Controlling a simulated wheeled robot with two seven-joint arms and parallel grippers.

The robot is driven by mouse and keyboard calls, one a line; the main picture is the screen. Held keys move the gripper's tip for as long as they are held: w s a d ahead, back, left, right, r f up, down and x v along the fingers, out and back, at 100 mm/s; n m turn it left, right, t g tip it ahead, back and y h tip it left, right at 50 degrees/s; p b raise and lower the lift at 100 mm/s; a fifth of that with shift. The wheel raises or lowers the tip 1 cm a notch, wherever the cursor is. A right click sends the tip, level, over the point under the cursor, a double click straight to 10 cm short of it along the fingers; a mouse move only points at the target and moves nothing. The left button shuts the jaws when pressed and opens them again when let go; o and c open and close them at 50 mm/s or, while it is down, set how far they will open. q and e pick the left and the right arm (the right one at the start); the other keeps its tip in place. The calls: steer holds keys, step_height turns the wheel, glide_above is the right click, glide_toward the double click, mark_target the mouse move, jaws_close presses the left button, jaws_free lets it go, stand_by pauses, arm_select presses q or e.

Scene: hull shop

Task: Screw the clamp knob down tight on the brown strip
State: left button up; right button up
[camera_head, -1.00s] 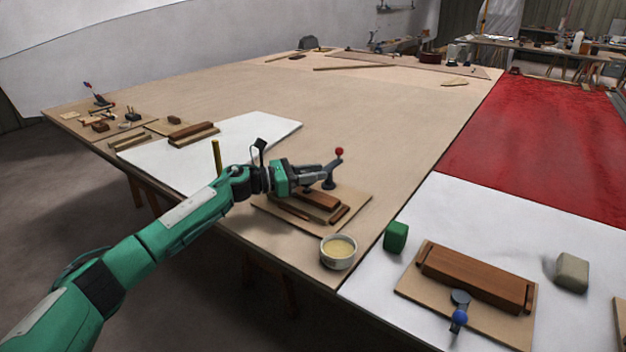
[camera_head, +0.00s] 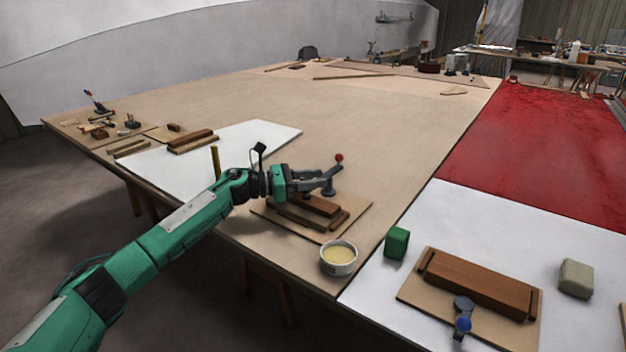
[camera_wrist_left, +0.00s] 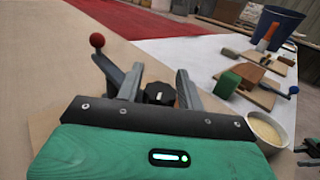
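The brown strip (camera_head: 322,206) lies on a light wooden board (camera_head: 355,212) near the table's front edge. A grey clamp with a red ball on its lever (camera_head: 339,158) stands at the strip's far side; the ball also shows in the left wrist view (camera_wrist_left: 97,40). My left gripper (camera_head: 322,178) is low over the strip, beside this clamp. In the left wrist view the black clamp knob (camera_wrist_left: 159,94) sits between the left gripper's two spread fingers (camera_wrist_left: 160,75), with narrow gaps seeming to show at its sides. The knob's lower part is hidden.
A bowl of pale yellow stuff (camera_head: 338,257) stands just in front of the board. A green block (camera_head: 396,243), a second clamp board with a blue-ball lever (camera_head: 463,325) and a beige block (camera_head: 576,278) are to the right. The table's middle is clear.

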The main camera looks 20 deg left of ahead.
arm_select(q)
steer(key=shift+o, duration=0.9)
steer(key=v, duration=1.2)
